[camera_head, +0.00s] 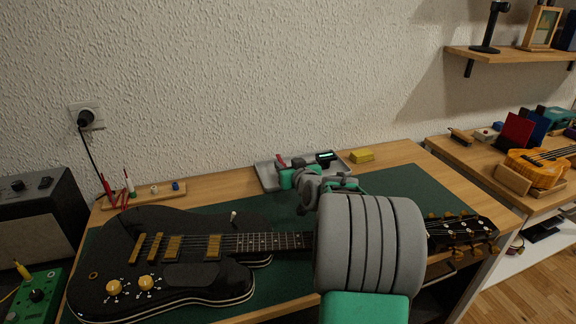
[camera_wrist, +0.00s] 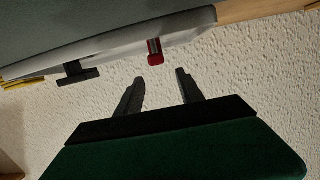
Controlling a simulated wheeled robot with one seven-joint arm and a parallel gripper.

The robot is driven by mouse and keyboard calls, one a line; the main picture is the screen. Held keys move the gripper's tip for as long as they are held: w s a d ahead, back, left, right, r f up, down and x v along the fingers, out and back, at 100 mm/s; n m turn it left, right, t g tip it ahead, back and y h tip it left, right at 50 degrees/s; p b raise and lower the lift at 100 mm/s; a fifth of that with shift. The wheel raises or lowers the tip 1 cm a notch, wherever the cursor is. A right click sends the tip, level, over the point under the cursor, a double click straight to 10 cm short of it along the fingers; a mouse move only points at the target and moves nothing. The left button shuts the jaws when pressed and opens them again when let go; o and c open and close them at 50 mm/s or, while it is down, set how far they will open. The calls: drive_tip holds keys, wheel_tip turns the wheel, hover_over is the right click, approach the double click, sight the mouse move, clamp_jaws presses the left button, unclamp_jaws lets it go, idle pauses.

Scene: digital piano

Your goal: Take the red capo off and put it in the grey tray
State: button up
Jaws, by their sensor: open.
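The red capo (camera_head: 281,160) is at the back left of the grey tray (camera_head: 264,179), against or over its rim; I cannot tell which. In the wrist view its red end (camera_wrist: 155,52) sticks out past the edge of the tray (camera_wrist: 110,47). My gripper (camera_wrist: 158,82) is open, with nothing between its fingers, and the red end is just beyond the fingertips, apart from them. In the head view my arm covers the fingertips and part of the guitar neck. The black electric guitar (camera_head: 185,255) lies on the green mat (camera_head: 392,190).
A black device with a lit screen (camera_head: 325,157) is at the tray's back right. A yellow block (camera_head: 361,156) stands to the right of the tray. A wooden strip with small parts (camera_head: 150,192) lies at the left, and the wall is close behind.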

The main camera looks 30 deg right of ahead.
drive_tip(key=shift+v, duration=2.5)
drive_tip(key=shift+r, duration=0.15)
